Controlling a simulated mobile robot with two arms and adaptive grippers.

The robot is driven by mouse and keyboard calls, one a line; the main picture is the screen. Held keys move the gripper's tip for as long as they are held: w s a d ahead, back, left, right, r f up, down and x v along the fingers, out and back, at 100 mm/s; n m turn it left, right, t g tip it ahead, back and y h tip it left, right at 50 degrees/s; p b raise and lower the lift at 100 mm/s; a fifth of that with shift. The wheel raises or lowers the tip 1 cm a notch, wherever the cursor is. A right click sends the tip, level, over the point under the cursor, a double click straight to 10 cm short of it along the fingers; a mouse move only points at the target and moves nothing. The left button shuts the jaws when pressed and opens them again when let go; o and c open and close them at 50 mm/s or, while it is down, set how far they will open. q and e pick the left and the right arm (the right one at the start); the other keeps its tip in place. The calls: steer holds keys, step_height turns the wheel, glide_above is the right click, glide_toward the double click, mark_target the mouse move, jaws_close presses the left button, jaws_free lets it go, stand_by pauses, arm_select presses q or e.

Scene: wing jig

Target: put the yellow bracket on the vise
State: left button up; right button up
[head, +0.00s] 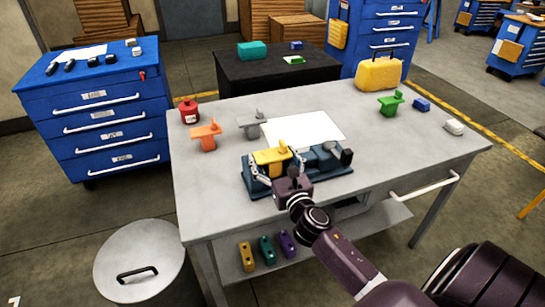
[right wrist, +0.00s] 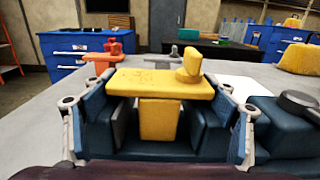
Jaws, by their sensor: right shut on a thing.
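The yellow bracket (head: 268,157) is at the left part of the dark blue vise (head: 325,187) on the grey table. In the right wrist view, the bracket's flat top (right wrist: 145,82) is level and its stem points down between two dark blue jaw blocks of the vise (right wrist: 105,135). Whether the top rests on the blocks is hard to tell. My right gripper (head: 277,160) is shut on the bracket, with one finger at each end of its top. My left gripper is not in view.
Orange (head: 205,137), grey (head: 251,124) and green (head: 390,103) brackets stand on the table (head: 215,190). A red canister (head: 189,112), white sheet (head: 318,130), yellow case (head: 379,74), blue block (head: 421,104) and white block (head: 454,127) are also there. The table's right side is mostly clear.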

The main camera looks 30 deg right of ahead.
steer(key=shift+s+f+b, duration=0.15)
steer(key=shift+f+b, duration=0.15)
steer(key=shift+f, duration=0.3)
steer(key=o, duration=1.4)
steer(key=shift+a+f, duration=0.15)
steer(key=shift+f, duration=0.15)
steer(key=shift+o, duration=0.2)
steer(key=shift+r, duration=0.25)
steer(key=shift+r+p, duration=0.5)
steer(key=shift+p, duration=0.15)
steer(key=b+v, duration=0.2)
steer(key=v, duration=0.8)
steer(key=shift+s, duration=0.3)
steer(key=shift+s+a+r, duration=0.15)
steer(key=shift+s+r, duration=0.1)
steer(key=shift+s, duration=0.3)
